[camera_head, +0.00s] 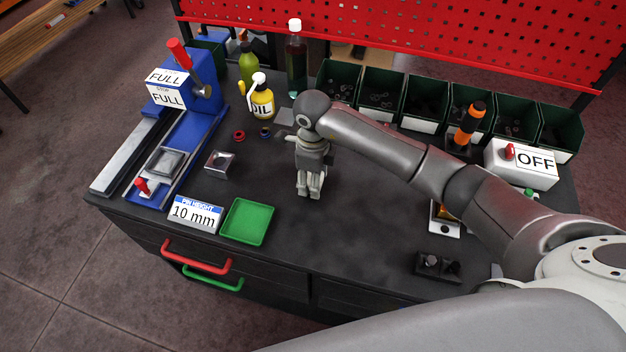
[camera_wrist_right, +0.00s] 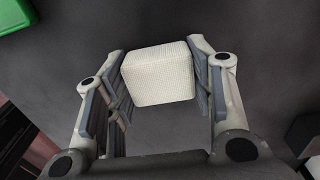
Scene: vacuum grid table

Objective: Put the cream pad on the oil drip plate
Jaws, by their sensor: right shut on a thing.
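The cream pad (camera_wrist_right: 158,74) is a pale, textured block between the two fingers of my right gripper (camera_wrist_right: 160,82), which is shut on it. In the head view, my right gripper (camera_head: 311,192) points down over the middle of the dark table, and its fingers largely hide the pad. A flat grey plate (camera_head: 284,116) lies beside the yellow oil bottle (camera_head: 262,102), behind my gripper and partly hidden by my arm; it looks like the oil drip plate. My left gripper is not in view.
A green tray (camera_head: 247,222) and a "10 mm" sign (camera_head: 195,213) stand at the front left. A small metal-rimmed square (camera_head: 219,161) and a red ring (camera_head: 239,135) lie left of my gripper. A tall dark bottle (camera_head: 296,60) stands behind the plate. The table's front middle is clear.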

